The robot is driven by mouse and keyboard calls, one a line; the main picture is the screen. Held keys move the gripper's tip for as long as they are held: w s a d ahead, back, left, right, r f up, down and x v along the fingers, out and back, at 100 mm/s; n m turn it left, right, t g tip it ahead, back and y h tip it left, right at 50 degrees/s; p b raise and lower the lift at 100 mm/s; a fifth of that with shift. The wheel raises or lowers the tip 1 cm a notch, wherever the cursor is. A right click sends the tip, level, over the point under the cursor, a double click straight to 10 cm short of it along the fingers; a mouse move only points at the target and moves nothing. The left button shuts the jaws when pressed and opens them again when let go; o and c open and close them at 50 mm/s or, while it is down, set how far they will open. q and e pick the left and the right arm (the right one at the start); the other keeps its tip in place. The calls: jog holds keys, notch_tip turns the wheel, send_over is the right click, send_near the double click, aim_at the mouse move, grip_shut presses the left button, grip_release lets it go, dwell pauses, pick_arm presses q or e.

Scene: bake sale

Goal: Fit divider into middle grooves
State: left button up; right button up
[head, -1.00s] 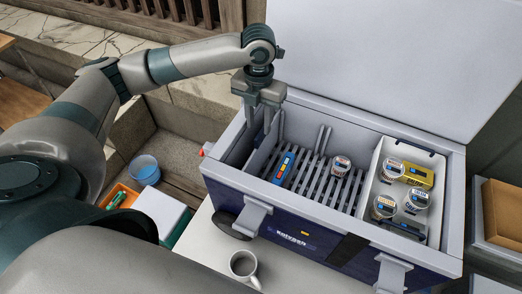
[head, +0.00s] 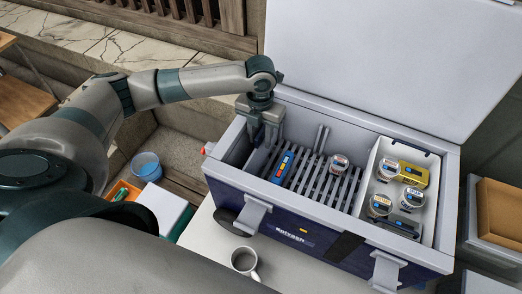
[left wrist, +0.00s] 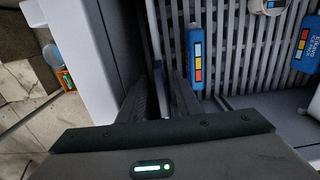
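A grey divider (head: 257,159) stands upright near the left end of the open cooler (head: 228,178), and it also shows in the left wrist view (left wrist: 168,42). The middle grooves (head: 321,139) show as a pair of upright ribs on the back wall, right of the divider; no panel stands there. My left gripper (head: 266,141) points down into the cooler at the divider's top edge. Its fingers look apart, one on each side of the divider, in the left wrist view (left wrist: 164,88). Whether they touch it is hard to see. My right gripper is out of view.
A blue ice pack (head: 284,167) and a tub (head: 339,162) lie on the slatted floor. A white tray (head: 376,163) with several tubs and a yellow box fills the right end. The open lid (head: 390,60) rises behind. A mug (head: 244,261) stands in front.

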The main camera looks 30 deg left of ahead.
aim_at(261, 151)
pick_arm(q)
jog(key=shift+d+f+p, duration=0.1)
jog(key=shift+f+p, duration=0.55)
jog(key=shift+f, duration=1.1)
jog(key=shift+c, duration=0.3)
grip_shut()
